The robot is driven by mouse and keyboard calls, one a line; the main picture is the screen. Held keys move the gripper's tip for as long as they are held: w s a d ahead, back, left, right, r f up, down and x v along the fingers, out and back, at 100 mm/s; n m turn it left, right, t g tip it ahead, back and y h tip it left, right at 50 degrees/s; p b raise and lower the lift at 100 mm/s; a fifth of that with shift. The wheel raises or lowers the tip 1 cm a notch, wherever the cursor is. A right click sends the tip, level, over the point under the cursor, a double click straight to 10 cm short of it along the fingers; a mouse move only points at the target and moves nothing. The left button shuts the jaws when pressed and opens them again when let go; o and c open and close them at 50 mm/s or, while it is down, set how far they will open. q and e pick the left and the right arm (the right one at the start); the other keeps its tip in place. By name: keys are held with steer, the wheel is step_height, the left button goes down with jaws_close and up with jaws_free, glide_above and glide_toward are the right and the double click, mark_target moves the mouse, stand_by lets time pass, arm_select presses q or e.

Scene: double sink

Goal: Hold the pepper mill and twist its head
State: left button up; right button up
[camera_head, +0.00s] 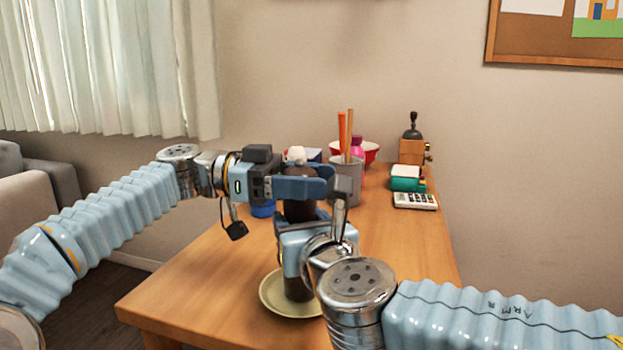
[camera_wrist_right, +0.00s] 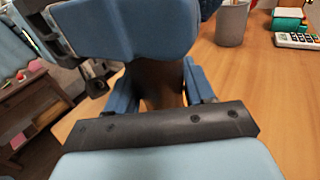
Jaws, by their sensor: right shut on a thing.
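The dark brown pepper mill (camera_head: 298,210) stands upright, its lower end (camera_head: 297,289) over a pale green plate (camera_head: 275,305). My right gripper (camera_head: 303,222) is shut on the mill's body from the near side. In the right wrist view the brown mill (camera_wrist_right: 157,85) shows between its blue fingers (camera_wrist_right: 157,90). My left gripper (camera_head: 305,188) comes in from the left at the mill's upper part, above the right gripper. Its near finger hides much of the mill there, so its grip cannot be judged. A pale round knob (camera_head: 296,155) shows just above it.
Behind stand a grey cup (camera_head: 346,184) with orange sticks, a pink bottle (camera_head: 357,146) and a red bowl (camera_head: 371,151). At the right back are a wooden grinder (camera_head: 412,151), a teal box (camera_head: 405,179) and a calculator (camera_head: 415,201). The front left of the table (camera_head: 190,285) is clear.

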arm_select(q)
steer(key=m+g+y, duration=0.1)
steer(key=g, duration=0.1)
steer(key=m+g+y, duration=0.1)
steer(key=m+g, duration=0.1)
steer(key=m+g+y, duration=0.1)
steer(key=m+g, duration=0.1)
steer(key=g, duration=0.1)
steer(key=shift+s+a+r, duration=0.1)
steer(key=shift+s+r, duration=0.05)
steer(key=shift+s, duration=0.2)
steer(key=shift+m+g+y, duration=0.3)
steer(key=shift+y, duration=0.2)
steer(key=shift+a, duration=0.15)
steer(key=o, duration=1)
